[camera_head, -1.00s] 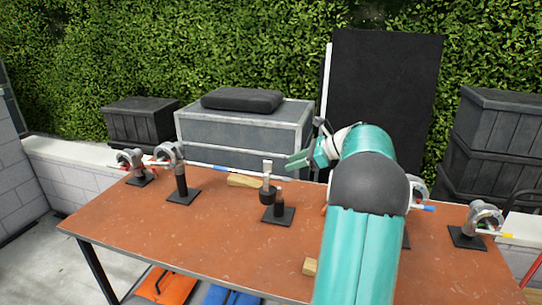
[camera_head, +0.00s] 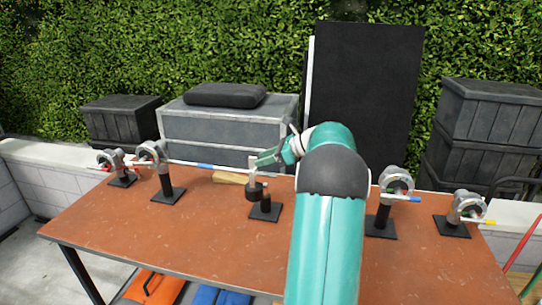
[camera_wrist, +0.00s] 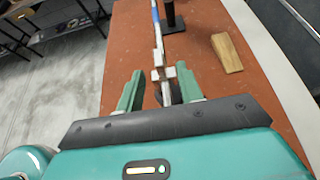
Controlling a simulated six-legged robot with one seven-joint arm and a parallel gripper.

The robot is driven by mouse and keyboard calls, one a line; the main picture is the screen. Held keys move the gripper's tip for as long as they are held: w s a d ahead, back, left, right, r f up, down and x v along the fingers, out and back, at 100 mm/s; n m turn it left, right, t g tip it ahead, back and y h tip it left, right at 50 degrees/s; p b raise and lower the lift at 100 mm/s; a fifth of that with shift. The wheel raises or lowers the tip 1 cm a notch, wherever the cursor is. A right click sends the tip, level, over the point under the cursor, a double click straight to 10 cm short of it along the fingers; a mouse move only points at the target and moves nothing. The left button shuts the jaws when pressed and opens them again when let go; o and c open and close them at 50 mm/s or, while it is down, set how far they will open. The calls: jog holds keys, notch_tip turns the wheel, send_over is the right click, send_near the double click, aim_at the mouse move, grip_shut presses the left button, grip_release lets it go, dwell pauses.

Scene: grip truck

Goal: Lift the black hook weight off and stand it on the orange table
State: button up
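The black hook weight (camera_head: 254,193) hangs upright over the orange table (camera_head: 215,245), its pale hook at the horizontal bar (camera_head: 205,166). A black stand (camera_head: 265,213) with a short post is close in front of it. My gripper (camera_head: 259,160) is level with the hook. In the wrist view my gripper (camera_wrist: 161,76) is open, with one green finger on each side of the pale hook (camera_wrist: 163,74) and bar. I cannot tell whether either finger touches the hook. The black weight is mostly hidden there, low between the fingers.
The table's front left is clear.

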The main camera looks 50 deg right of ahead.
aim_at(253, 168)
jog(key=shift+x, duration=2.3)
jog(key=shift+r, duration=0.1)
grip_shut()
jog(key=shift+w+r, duration=0.1)
jog(key=shift+r, duration=0.05)
jog(key=shift+r, duration=1.1)
jog(key=shift+a, duration=0.1)
